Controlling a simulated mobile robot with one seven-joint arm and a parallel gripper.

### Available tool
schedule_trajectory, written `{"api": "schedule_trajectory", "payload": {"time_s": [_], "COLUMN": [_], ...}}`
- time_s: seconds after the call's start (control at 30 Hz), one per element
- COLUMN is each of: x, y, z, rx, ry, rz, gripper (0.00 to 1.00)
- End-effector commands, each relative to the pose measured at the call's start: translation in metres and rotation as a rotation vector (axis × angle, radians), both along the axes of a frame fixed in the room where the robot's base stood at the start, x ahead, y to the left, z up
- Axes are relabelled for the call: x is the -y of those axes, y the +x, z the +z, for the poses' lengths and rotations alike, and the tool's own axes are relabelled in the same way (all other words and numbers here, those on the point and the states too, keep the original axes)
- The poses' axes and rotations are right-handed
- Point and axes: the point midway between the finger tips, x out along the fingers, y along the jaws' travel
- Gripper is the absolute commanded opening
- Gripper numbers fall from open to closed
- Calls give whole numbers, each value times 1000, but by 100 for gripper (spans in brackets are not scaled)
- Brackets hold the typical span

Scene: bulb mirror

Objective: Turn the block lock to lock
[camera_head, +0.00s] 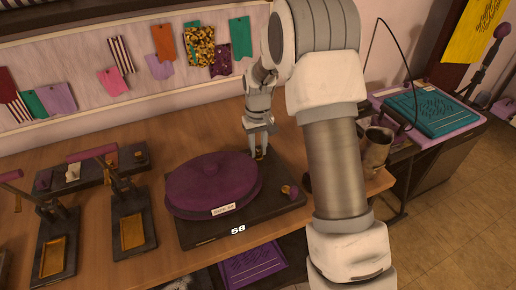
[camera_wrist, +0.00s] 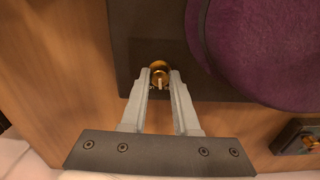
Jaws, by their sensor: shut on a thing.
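A small brass knob (camera_wrist: 160,70), which looks like the block lock, sits on the dark base plate (camera_wrist: 127,45) near its edge. My gripper (camera_wrist: 160,82) is shut on this knob, with a fingertip on each side. A thin brass tab on the knob points toward my palm in the wrist view. In the head view my gripper (camera_head: 261,154) points down at the back right corner of the base plate (camera_head: 285,210), and the knob is mostly hidden by the fingers. A purple round lid (camera_head: 212,182) covers much of the plate, beside the gripper.
A second brass and purple knob (camera_head: 289,191) sits at the plate's right front. Small presses (camera_head: 130,225) stand to the left on the wooden table (camera_head: 190,132). A metal cup (camera_head: 377,148) stands right of my arm. Fabric swatches hang behind.

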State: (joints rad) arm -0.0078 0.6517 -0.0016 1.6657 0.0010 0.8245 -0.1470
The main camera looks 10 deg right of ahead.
Motion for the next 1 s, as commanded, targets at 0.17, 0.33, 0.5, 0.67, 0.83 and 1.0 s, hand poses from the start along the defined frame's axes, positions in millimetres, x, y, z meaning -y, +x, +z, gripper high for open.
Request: {"api": "schedule_trajectory", "payload": {"time_s": [0.17,0.33,0.5,0.67,0.83,1.0], "x": [0,0,0,0,0,0], "y": [0,0,1,1,1,1], "z": [1,1,1,1,1,1], "rx": [1,1,2,2,2,3], "ry": [-1,0,0,-1,1,1], "rz": [-166,-316,-443,-531,-591,-620], "gripper": [0,0,0,0,0,0]}}
